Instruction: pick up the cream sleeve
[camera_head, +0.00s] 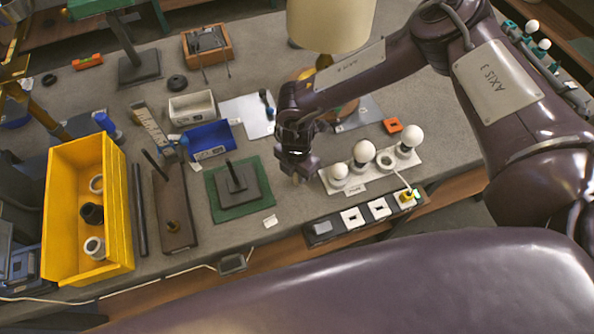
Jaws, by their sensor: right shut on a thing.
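My right gripper (297,174) points down just above the grey bench, between the green mat (231,212) and the white bulb holder (330,183). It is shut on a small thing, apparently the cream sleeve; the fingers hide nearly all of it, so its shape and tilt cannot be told. The yellow bin (62,205) on the left holds a pale ring-shaped part (96,184), a black one (92,214) and a grey-white one (95,247). My left gripper is not in view.
Several white bulbs (363,152) stand in the holder right of my gripper. A dark post on a base (237,186) stands on the green mat. A blue tray (210,141) and a cream tray (192,108) lie farther back. A switch strip (324,228) runs along the front edge.

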